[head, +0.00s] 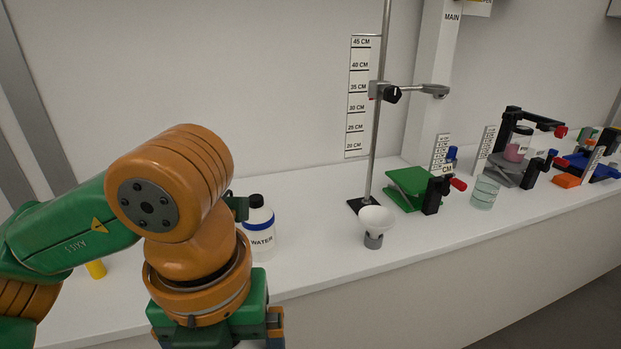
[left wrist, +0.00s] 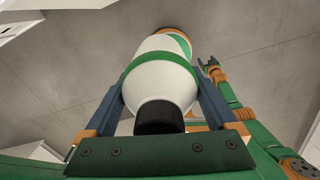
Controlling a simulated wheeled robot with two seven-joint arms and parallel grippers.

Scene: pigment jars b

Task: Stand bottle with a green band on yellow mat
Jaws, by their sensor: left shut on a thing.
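The bottle with a green band (left wrist: 160,82) is white with a black cap, and the cap end is nearest the camera in the left wrist view. My left gripper (left wrist: 163,90) is shut on it, with one blue-grey finger on each side of its body. The far end of the bottle cannot be told clearly. In the head view my left arm covers the lower left, and the held bottle is hidden. My right gripper (left wrist: 208,67) shows small in the left wrist view, with its fingers apart and nothing seen between them. I cannot see the yellow mat in either view.
A blue-banded WATER bottle (head: 260,230) stands on the white bench, close behind my left arm. A small yellow object (head: 96,268) is to the left. A funnel (head: 376,222), a clamp stand (head: 375,120), a green jack (head: 408,188) and a beaker (head: 484,192) stand to the right.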

